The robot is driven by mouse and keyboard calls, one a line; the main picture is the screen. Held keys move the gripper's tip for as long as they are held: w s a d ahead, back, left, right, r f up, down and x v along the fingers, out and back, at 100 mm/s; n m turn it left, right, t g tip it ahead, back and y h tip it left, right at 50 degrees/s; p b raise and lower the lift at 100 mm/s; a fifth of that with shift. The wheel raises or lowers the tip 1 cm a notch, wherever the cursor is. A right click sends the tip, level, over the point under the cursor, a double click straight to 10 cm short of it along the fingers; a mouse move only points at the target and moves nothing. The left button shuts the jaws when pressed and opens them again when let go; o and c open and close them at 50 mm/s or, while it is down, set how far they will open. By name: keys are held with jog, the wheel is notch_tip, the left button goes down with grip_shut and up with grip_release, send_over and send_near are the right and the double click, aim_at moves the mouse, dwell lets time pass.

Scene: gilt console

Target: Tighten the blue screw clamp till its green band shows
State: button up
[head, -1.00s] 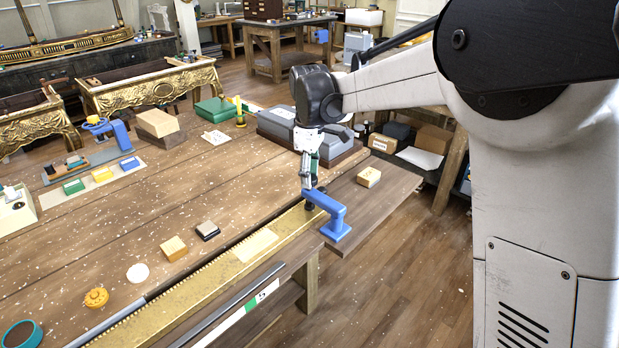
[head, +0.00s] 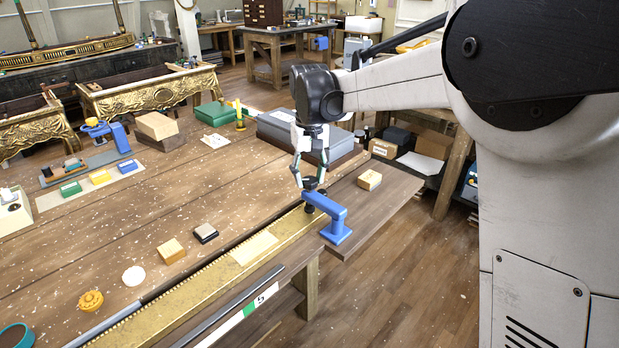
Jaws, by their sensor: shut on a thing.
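The blue screw clamp (head: 327,206) stands at the right end of the gilt rail (head: 205,278), its arm reaching left over the rail. A dark knob (head: 311,184) sits on top of that arm, and a dark foot shows below it. My gripper (head: 311,182) points down from above, its two fingers on either side of the knob, shut on it. The fingers partly cover the knob. I cannot make out a green band on the screw at this size.
A grey case (head: 305,136) stands behind my gripper. Small blocks, a white disc (head: 134,275) and an orange knob (head: 90,301) lie left of the rail. The floor right of the bench is clear.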

aim_at(309, 179)
jog(key=shift+r+m, duration=0.1)
jog(key=shift+m, duration=1.1)
jog(key=o, duration=1.1)
notch_tip(309, 179, up, 12)
